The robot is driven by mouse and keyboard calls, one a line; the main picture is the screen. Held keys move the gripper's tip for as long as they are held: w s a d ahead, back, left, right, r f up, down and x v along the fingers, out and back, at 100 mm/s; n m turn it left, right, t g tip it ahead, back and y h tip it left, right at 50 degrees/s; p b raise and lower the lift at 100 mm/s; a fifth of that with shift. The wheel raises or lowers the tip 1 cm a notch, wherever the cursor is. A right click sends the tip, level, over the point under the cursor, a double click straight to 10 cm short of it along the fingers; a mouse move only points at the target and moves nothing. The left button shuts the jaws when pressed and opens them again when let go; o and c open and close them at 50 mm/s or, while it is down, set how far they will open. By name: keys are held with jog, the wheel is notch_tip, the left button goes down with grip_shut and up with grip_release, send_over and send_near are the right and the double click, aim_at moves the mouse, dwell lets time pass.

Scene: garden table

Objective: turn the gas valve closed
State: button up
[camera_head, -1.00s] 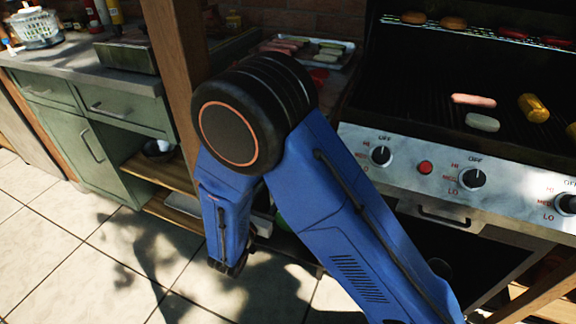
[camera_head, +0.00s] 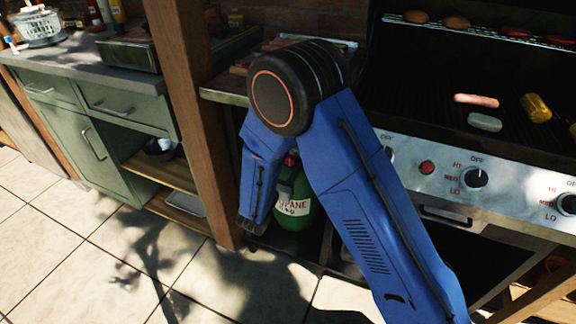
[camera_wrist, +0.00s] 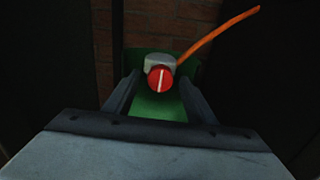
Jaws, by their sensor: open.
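The gas valve is a red round knob (camera_wrist: 160,79) with a white line across its face, near upright in the wrist view. It sits on a grey fitting (camera_wrist: 160,63) on top of a green propane bottle (camera_head: 296,192), which also shows in the wrist view (camera_wrist: 158,106). My gripper (camera_wrist: 158,88) is open. Its two dark fingers stand to the left and right of the knob, with space on both sides. Contact cannot be seen.
An orange hose (camera_wrist: 218,36) runs up and right from the fitting. The bottle stands in the dark space under the counter, between a wooden post (camera_head: 190,110) and the grill (camera_head: 470,180). A brick wall (camera_wrist: 158,25) is behind it.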

jog(key=shift+w, duration=0.1)
jog(key=shift+c, duration=0.4)
jog(key=c, duration=1)
jog(key=shift+o, duration=0.2)
